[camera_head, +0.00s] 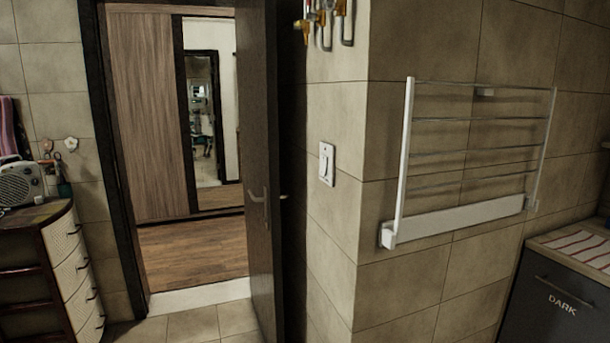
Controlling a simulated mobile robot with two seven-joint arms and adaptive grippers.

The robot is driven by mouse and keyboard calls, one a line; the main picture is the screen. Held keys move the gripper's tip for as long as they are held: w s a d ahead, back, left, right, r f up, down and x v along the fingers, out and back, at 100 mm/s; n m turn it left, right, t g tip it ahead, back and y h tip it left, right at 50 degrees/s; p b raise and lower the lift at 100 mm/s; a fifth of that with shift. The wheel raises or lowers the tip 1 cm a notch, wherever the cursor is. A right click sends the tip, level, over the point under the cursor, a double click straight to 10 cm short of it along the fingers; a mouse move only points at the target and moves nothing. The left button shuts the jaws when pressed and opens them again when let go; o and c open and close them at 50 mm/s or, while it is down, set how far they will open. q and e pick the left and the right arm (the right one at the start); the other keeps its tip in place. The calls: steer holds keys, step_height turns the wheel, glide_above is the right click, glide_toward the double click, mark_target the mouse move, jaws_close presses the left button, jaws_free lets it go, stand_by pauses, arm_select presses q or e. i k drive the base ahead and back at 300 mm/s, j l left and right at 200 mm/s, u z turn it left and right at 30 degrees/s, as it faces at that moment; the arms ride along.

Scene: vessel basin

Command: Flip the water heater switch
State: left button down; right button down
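A white switch (327,163) is mounted on the tiled wall just right of the open door. It has a rectangular plate with a rocker in it. I cannot tell which way the rocker is set or whether this is the water heater's switch. No water heater is clearly in view. Neither of my grippers shows in the head view.
A dark door (262,200) stands open beside the wall corner. A drying rack (470,150) sticks to the right wall. A dark cabinet (550,300) is at the lower right, a chest of drawers (75,270) at the left. The tiled floor (200,325) between is clear.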

mark_target(324, 159)
steer(key=i+j+z, duration=0.1)
steer(key=i+j, duration=0.8)
steer(key=i+j+z, duration=0.1)
steer(key=i+j, duration=0.85)
